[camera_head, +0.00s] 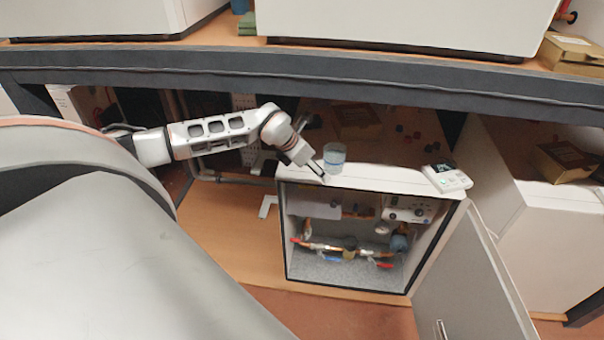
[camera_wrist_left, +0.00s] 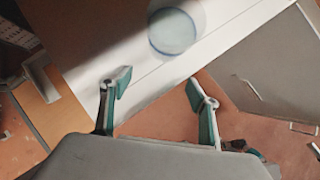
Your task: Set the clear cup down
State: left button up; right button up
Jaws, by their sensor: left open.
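The clear cup (camera_head: 334,158) stands upright on the white top of an open cabinet (camera_head: 390,180), near its left end. It looks pale blue. In the left wrist view the cup (camera_wrist_left: 173,32) is at the top, seen from above, on the white surface. My left gripper (camera_head: 322,172) is just left of the cup in the head view. In the left wrist view its two fingers (camera_wrist_left: 158,90) are spread apart with nothing between them, and the cup lies beyond the fingertips. My right gripper is in neither view.
A white handheld controller (camera_head: 446,178) lies at the right end of the cabinet top. The cabinet's door (camera_head: 470,275) hangs open, and pipes and valves (camera_head: 345,250) show inside. A shelf beam (camera_head: 300,80) crosses above. The top between cup and controller is clear.

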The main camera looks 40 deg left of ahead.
pick_arm(q)
jog(key=s, duration=0.2)
jog(key=s+a, duration=0.1)
jog(key=s, duration=0.1)
jog(key=shift+s+b, duration=0.25)
jog(key=shift+b, duration=0.05)
jog(key=s+d+n+t+h, duration=0.4)
jog(key=d+n, duration=0.3)
jog(key=d, duration=0.8)
jog(key=s+d+n+t+h, duration=0.2)
jog(key=s+d+n+h, duration=0.35)
jog(key=d, duration=0.95)
jog(key=s+a+f+n+y, duration=0.2)
jog(key=s+f+n+y, duration=0.2)
jog(key=n, duration=0.7)
jog(key=s+a+f+n+g+y, duration=0.1)
jog(key=s+f+n+y, duration=0.3)
jog(key=s+f+n, duration=0.4)
notch_tip(320, 180, down, 5)
jog(key=a+n, duration=0.1)
jog(key=n, duration=0.1)
jog(key=shift+a+n+g, duration=0.3)
jog(key=shift+n, duration=0.05)
jog(key=shift+r, duration=0.1)
